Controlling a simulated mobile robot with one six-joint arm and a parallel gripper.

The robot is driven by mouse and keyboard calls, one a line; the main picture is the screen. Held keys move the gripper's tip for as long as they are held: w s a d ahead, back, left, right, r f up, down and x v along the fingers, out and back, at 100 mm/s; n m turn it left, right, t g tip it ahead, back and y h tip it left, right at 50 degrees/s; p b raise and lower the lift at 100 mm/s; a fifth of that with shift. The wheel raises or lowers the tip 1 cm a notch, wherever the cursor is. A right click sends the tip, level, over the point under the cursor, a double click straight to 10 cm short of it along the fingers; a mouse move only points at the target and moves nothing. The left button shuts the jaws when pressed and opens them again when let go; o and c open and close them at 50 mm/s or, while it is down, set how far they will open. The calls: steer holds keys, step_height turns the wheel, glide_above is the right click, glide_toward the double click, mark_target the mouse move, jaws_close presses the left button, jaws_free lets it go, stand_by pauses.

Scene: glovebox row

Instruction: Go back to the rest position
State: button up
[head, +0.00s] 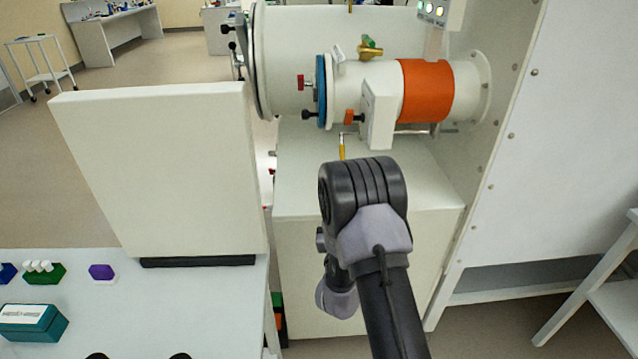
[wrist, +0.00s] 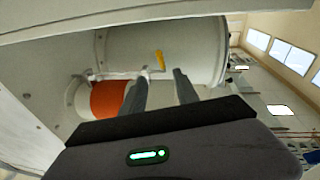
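My gripper (wrist: 160,75) shows in the wrist view with its two dark fingers spread and a clear gap between them. Nothing is held between them. A yellow handle (wrist: 159,60) on a metal lever shows just beyond the fingertips; how far off it is I cannot tell. The same yellow handle (head: 342,150) shows in the head view under the small cylindrical chamber, beyond my arm. My arm reaches forward from the bottom of the head view, and its wrist hides the gripper there.
The small chamber with its orange band (head: 426,90) and blue ring (head: 321,92) sits above a white cabinet (head: 310,185). A tall white panel (head: 165,170) stands at left on a bench with a teal box (head: 32,324). A white wall (head: 575,130) closes the right. Open floor lies far left.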

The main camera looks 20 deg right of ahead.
steer(key=s+a+r+m+g+y, duration=0.2)
steer(key=a+r, duration=0.1)
steer(key=r, duration=0.3)
steer(key=s+a+r+m+g+y, duration=0.2)
steer(key=a+r, duration=0.1)
steer(key=r, duration=0.4)
steer(key=s+a+n+g+y, duration=0.1)
steer(key=s+a, duration=0.3)
steer(key=s, duration=0.6)
steer(key=s+a+n+g+y, duration=0.1)
steer(key=s+a+g+y, duration=0.2)
steer(key=s, duration=0.7)
steer(key=s+a+n+g+y, duration=0.1)
steer(key=s+a+g, duration=0.3)
steer(key=s, duration=0.6)
steer(key=shift+s+a+r+y, duration=0.4)
steer(key=shift+a+y, duration=0.1)
steer(key=shift+a, duration=0.25)
